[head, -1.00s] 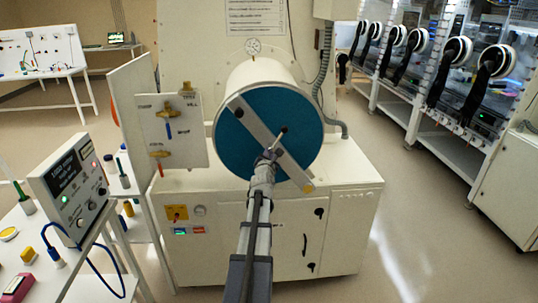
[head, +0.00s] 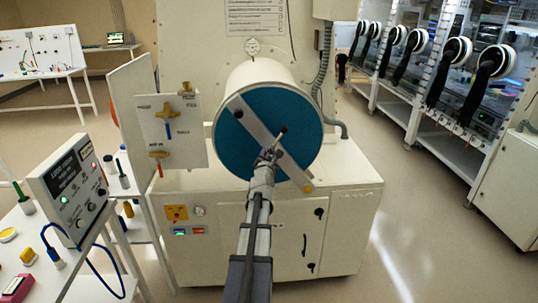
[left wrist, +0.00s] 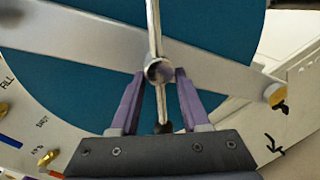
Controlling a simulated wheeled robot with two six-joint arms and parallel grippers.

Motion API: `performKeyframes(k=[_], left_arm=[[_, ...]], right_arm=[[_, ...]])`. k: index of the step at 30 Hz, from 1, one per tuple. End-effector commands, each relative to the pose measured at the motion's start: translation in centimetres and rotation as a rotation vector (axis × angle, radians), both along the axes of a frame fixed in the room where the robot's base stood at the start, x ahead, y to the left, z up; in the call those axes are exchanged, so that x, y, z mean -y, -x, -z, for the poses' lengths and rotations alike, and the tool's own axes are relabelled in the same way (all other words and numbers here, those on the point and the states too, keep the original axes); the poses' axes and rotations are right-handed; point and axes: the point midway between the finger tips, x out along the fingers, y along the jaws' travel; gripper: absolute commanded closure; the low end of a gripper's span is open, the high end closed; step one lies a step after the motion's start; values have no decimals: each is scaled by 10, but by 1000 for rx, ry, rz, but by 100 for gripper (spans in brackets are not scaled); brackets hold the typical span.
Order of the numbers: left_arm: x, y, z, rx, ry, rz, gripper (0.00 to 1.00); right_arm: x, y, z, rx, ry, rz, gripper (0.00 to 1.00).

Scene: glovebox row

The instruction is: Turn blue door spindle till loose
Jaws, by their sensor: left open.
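The blue round door (head: 240,148) closes the end of a white cylinder, and a grey bar (head: 253,123) crosses it diagonally. At the bar's middle is the metal spindle with a thin handle rod (head: 281,136). In the left wrist view the spindle hub (left wrist: 158,71) and its upright rod (left wrist: 154,25) show close up, with the blue door (left wrist: 60,85) behind. My left gripper (head: 269,154) is at the spindle. Its two purple fingers (left wrist: 158,92) are open on either side of the hub and rod; I cannot tell if they touch. My right gripper is not in view.
A valve panel (head: 170,133) with brass valves stands left of the door. A white control box (head: 70,180) with a blue cable sits on the cart at left. Gloveboxes with black gloves (head: 485,80) line the right. The floor (head: 420,200) between is clear.

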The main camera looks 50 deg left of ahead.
Motion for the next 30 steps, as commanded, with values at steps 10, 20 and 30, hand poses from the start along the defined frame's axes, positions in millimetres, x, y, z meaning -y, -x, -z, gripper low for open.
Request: performKeyframes(k=[10,20,30], left_arm=[[37,41,-5,0,0,0,54],[48,53,-6,0,1,1,54],[48,53,-6,0,1,1,54]], right_arm=[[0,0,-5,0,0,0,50],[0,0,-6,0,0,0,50],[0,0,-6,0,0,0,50]])
